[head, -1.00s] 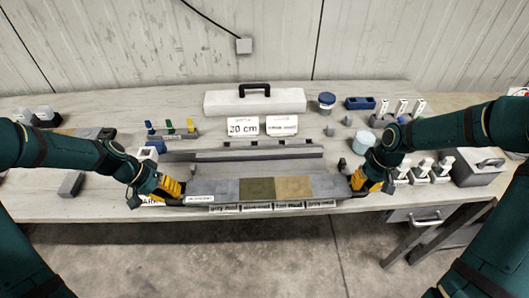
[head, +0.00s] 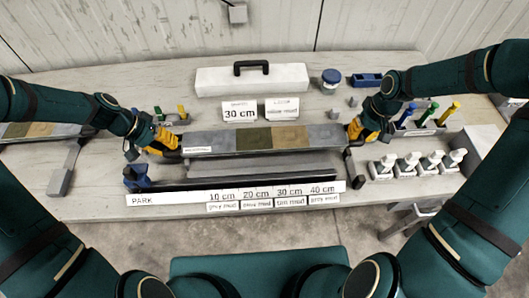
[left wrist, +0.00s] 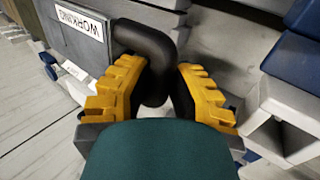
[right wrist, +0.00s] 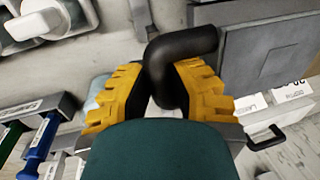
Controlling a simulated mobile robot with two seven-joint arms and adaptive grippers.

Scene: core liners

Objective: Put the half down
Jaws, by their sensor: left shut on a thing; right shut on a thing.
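The half (head: 262,139) is a long grey trough with grey, olive and tan core segments. It lies level across the middle of the head view, behind a long grey rack (head: 265,171). My left gripper (head: 172,148) is shut on the black handle (left wrist: 150,60) at its left end, by the WORKING label. My right gripper (head: 356,135) is shut on the black handle (right wrist: 185,62) at its right end. The half's underside is hidden, so I cannot tell whether it touches anything below.
A PARK strip (head: 150,200) with depth labels runs along the table's front edge. A white case (head: 262,78) and sign cards (head: 240,111) stand behind. Bottles (head: 410,162) and a tool holder (head: 430,122) are at right. Another half (head: 40,130) lies at left.

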